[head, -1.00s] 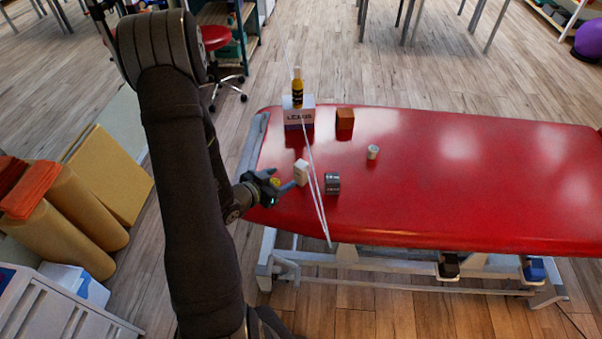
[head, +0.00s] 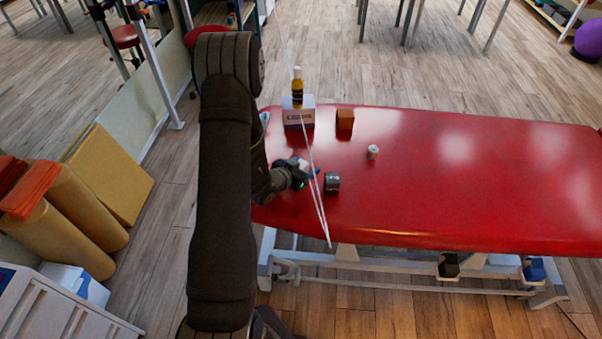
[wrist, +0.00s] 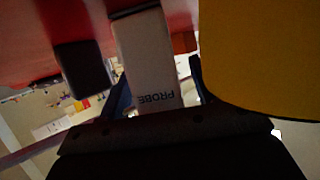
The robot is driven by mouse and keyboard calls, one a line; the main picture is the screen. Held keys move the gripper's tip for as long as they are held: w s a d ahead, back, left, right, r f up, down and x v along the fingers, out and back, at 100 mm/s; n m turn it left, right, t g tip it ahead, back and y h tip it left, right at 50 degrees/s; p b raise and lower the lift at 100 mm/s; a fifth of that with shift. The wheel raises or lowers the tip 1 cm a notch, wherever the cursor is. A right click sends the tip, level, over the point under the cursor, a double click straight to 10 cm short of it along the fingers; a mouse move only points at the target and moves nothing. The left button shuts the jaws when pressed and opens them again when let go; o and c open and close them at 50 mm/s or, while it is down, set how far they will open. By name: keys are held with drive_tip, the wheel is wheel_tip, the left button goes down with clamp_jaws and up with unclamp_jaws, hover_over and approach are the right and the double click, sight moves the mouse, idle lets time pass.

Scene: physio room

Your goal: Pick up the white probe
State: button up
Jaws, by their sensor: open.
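The white probe (wrist: 150,60), a pale block with "PROBE" printed on it, shows in the wrist view between the two blue fingers of my gripper (wrist: 158,90). Its lettering appears upside down there. In the head view my gripper (head: 310,174) is at the left end of the red table, low over its top, and hides most of the probe; only a little white (head: 305,164) shows beside it. The jaws are open around the probe; I cannot tell whether either finger touches it.
A dark grey block (head: 332,182) stands just right of my gripper. The red table (head: 480,190) is clear to the right.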

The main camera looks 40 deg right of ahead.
drive_tip(key=shift+c, duration=0.2)
drive_tip(key=c, duration=1.1)
drive_tip(key=shift+r, duration=0.1)
